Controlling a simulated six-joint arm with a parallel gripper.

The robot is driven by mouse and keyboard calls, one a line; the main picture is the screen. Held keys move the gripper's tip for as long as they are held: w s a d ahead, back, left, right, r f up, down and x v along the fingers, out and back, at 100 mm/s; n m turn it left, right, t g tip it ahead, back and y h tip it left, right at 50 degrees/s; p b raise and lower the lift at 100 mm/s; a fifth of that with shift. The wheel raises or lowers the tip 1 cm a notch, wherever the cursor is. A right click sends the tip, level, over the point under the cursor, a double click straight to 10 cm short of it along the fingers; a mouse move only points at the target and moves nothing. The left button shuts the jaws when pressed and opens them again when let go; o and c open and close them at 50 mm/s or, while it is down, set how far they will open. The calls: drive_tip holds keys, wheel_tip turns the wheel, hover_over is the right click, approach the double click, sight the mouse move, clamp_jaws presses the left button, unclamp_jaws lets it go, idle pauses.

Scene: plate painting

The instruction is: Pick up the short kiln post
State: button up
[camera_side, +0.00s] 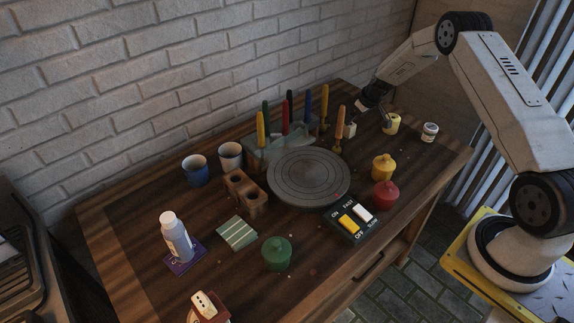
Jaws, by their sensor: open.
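A small pale block (349,130) stands near the back of the wooden table, just right of an orange upright stick; it may be the short kiln post, but it is too small to be sure. My gripper (370,112) is low over the back right of the table, open, with nothing seen between its fingers. The pale block is just left of and below the fingers. A pale yellow cup (393,124) is close on the right. The exact gap between fingers and block cannot be told.
Upright coloured sticks (285,118) crowd the left side of the gripper. A round grey turntable (309,177) fills the middle. A white jar (430,131), yellow pot (382,167) and red pot (385,194) stand on the right.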

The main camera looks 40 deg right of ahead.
sight(349, 130)
drive_tip(key=shift+x, duration=2.45)
drive_tip(key=shift+a, duration=0.15)
clamp_jaws()
